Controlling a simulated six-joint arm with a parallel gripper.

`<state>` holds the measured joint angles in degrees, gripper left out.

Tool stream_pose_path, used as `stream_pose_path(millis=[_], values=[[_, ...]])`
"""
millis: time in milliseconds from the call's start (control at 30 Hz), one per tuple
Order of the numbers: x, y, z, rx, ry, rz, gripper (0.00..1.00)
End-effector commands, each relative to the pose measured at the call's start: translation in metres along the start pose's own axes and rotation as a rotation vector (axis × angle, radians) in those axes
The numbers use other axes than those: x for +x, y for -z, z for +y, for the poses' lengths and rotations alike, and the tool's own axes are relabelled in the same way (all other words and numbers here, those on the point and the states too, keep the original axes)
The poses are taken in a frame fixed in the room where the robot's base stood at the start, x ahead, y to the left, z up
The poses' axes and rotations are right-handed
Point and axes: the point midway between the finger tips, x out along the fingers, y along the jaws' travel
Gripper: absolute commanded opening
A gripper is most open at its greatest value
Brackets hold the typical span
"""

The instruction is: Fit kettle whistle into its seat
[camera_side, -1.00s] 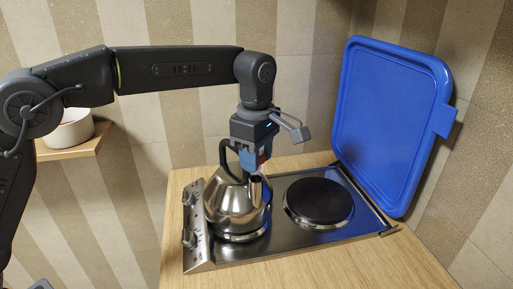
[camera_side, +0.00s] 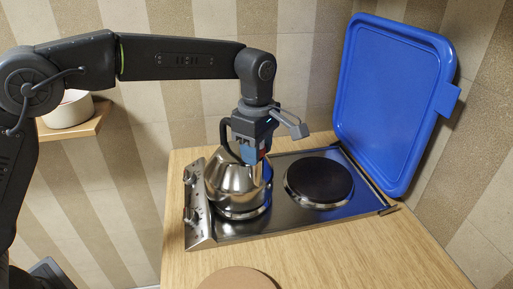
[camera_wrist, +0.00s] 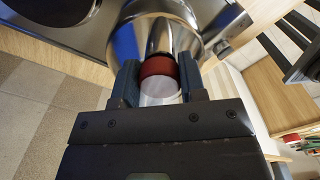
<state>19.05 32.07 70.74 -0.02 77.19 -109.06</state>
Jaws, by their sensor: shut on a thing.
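The steel kettle (camera_side: 232,182) with a black handle stands on the left hotplate. My gripper (camera_side: 252,156) is over the kettle's spout side and hides the spout tip in the side view. In the wrist view my gripper (camera_wrist: 158,85) is shut on the whistle (camera_wrist: 158,68), a red cap with a pale end, held between the two blue-grey fingers. The steel spout (camera_wrist: 160,38) lies right beyond the red part, in line with it. They look touching or nearly so; I cannot tell if the whistle sits in its seat.
The steel hob (camera_side: 290,222) has knobs at its left and a bare dark hotplate (camera_side: 319,181) at right. The blue lid (camera_side: 390,105) stands raised behind it. A round brown mat (camera_side: 238,279) lies in front. A white pot (camera_side: 70,108) sits on a shelf.

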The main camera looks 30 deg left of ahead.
Motion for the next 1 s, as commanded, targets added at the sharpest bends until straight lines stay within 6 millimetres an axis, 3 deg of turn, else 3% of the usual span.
stream_pose_path(millis=[267,300,600,867,1000], values=[[0.000,0.000,0.000,0.000,0.000,0.000,0.19],[0.000,0.000,0.000,0.000,0.000,0.000,0.40],[0.000,0.000,0.000,0.000,0.000,0.000,0.68],[-0.002,0.000,0.000,0.000,0.000,0.000,0.68],[-0.015,0.000,0.001,0.000,-0.003,-0.001,0.68]])
